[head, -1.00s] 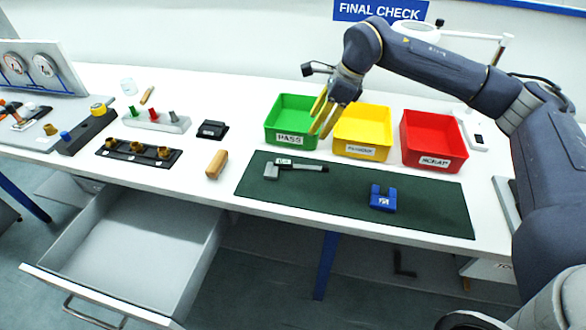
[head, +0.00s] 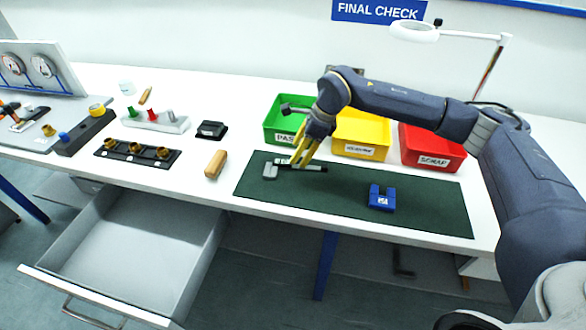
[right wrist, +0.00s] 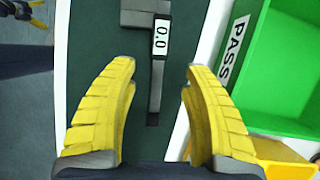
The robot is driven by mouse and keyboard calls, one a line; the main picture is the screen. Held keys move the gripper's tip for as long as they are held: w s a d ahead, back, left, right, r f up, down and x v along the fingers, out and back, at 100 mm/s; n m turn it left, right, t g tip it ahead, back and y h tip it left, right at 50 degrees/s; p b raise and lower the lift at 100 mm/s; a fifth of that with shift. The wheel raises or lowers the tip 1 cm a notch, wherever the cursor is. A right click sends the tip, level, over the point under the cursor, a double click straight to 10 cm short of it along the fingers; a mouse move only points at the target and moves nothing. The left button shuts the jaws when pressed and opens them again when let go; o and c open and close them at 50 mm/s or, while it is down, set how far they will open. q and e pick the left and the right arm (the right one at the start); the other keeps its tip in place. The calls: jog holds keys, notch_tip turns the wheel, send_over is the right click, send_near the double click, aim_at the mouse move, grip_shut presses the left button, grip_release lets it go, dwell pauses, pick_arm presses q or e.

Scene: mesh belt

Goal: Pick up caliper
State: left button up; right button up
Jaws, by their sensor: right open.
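The caliper (head: 271,170) lies on the green mat (head: 330,205), grey with a black bar and a small display. In the right wrist view the caliper (right wrist: 157,75) shows its display reading 0.0, with its bar running down between my fingers. My right gripper (head: 301,160) is over the caliper's bar and hides part of it. In the right wrist view my right gripper (right wrist: 158,85) has its yellow fingers spread apart, one on each side of the bar, with nothing between them held. My left gripper is not in view.
Green (head: 272,135), yellow (head: 357,153) and red (head: 432,160) bins stand behind the mat. A blue block (head: 382,198) lies on the mat's right part. A wooden-handled piece (head: 216,164) lies left of the mat. A drawer (head: 140,240) stands open below the table.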

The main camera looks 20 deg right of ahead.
aim_at(292, 165)
jog(key=shift+x, duration=2.5)
jog(key=shift+a, duration=0.1)
jog(key=shift+c, duration=0.2)
jog(key=shift+s+r, duration=0.1)
grip_shut()
